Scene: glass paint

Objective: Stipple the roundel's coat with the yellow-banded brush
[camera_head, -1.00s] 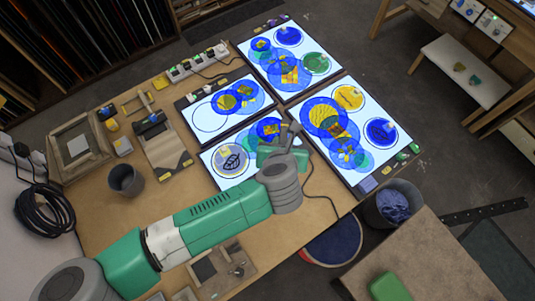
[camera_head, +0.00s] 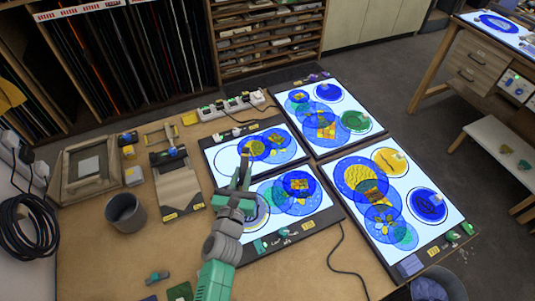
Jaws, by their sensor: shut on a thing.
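My gripper (camera_head: 240,190) is over the left edge of the near-left lit panel (camera_head: 268,243). It is shut on a slim dark thing (camera_head: 245,168), likely the brush, which stands up from the fingers toward the far-left panel (camera_head: 228,178). No yellow band can be made out on it. A pale roundel (camera_head: 260,214) with a dark rim is partly hidden behind my gripper. Other blue, green and yellow roundels lie on the lit panels, many overlapping. I cannot tell which roundel bears the coat, or whether the held thing touches glass.
A grey cup (camera_head: 125,212) stands on the bench at left, near a wooden tray (camera_head: 88,170) and a brown board (camera_head: 178,187). A power strip (camera_head: 232,105) lies along the back. A dark cable (camera_head: 345,270) crosses the bench at right.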

